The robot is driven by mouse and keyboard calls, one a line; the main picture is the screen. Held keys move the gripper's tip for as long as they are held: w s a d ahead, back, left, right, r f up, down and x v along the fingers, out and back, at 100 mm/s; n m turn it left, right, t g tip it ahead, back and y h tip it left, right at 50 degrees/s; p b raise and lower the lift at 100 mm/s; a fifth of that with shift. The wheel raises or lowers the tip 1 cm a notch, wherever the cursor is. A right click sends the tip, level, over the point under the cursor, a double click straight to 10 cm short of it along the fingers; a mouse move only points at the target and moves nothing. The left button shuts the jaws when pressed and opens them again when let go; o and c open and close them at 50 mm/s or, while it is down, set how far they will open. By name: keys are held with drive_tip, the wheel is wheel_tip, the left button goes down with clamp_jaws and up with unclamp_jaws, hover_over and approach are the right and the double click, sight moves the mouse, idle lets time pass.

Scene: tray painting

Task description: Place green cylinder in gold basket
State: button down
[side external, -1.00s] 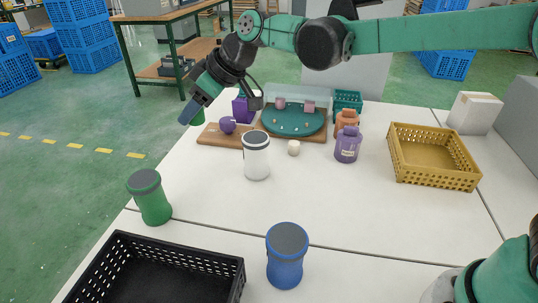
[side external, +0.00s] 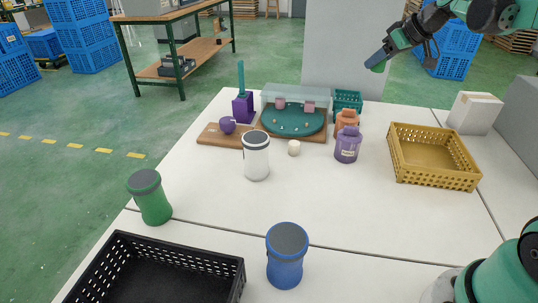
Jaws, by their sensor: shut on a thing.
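My gripper (side external: 376,61) is in the air at the upper right, above and behind the far edge of the table. The gold basket (side external: 433,177) stands on the right of the table, open and empty. My gripper is above, behind and to the left of it in the picture, well apart from it.
A clear-lidded tray (side external: 295,120), purple jar (side external: 347,146), orange jar (side external: 346,122) and teal basket (side external: 347,101) stand left of the gold basket. A white box (side external: 474,113) stands behind it. Green (side external: 150,198), white (side external: 256,156) and blue (side external: 286,257) canisters and a black crate (side external: 170,250) are nearer.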

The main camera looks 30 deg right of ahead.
drive_tip(key=s+d+m+h, duration=0.2)
drive_tip(key=s+d+m, duration=0.1)
drive_tip(key=s+d, duration=0.65)
hover_over(404, 147)
drive_tip(key=s, duration=0.2)
drive_tip(key=f, duration=1.5)
drive_tip(key=shift+s+a+f, duration=0.15)
drive_tip(key=shift+a+f, duration=0.15)
drive_tip(key=shift+f, duration=2.2)
drive_tip(key=shift+f, duration=0.1)
drive_tip(key=shift+c, duration=2.4)
unclamp_jaws()
